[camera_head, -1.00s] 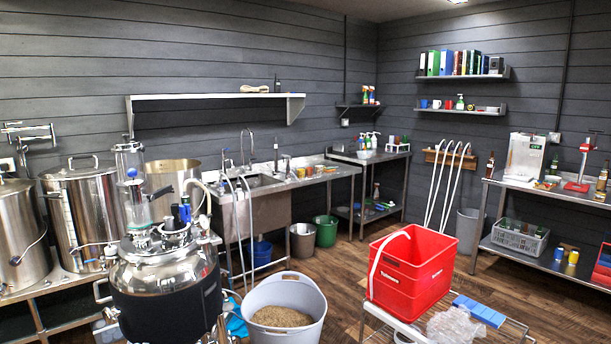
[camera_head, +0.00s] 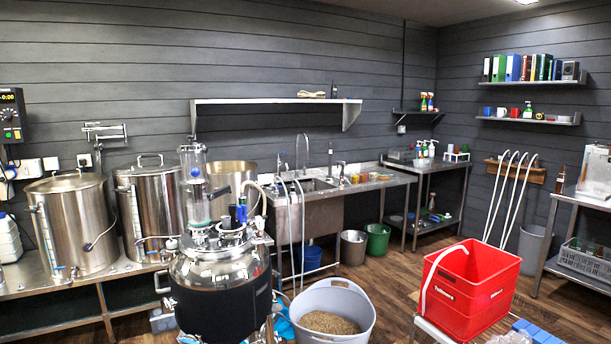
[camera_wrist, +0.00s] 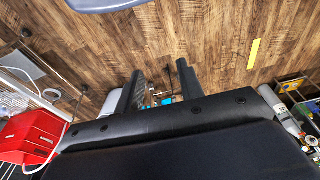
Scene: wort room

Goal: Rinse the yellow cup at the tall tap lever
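The steel sink (camera_head: 318,186) is set in a counter against the back wall. A tall arched tap (camera_head: 306,146) rises behind it, with a slimmer upright fitting (camera_head: 330,160) to its right. I cannot make out which part is the tall lever. Small yellow and orange items (camera_head: 355,178) stand on the counter right of the sink, too small to identify as a cup. I cannot pick out the yellow cup for certain. My gripper (camera_wrist: 160,91) shows in the wrist view with its fingers apart and nothing between them, pointing over the wooden floor.
A steel vessel (camera_head: 222,262) and a grey tub of grain (camera_head: 332,300) stand in front of the sink. A red crate (camera_head: 470,285) is on a low stand at right. Steel kettles (camera_head: 70,222) line the left. Open floor (camera_head: 400,268) lies between the tub and the back counters.

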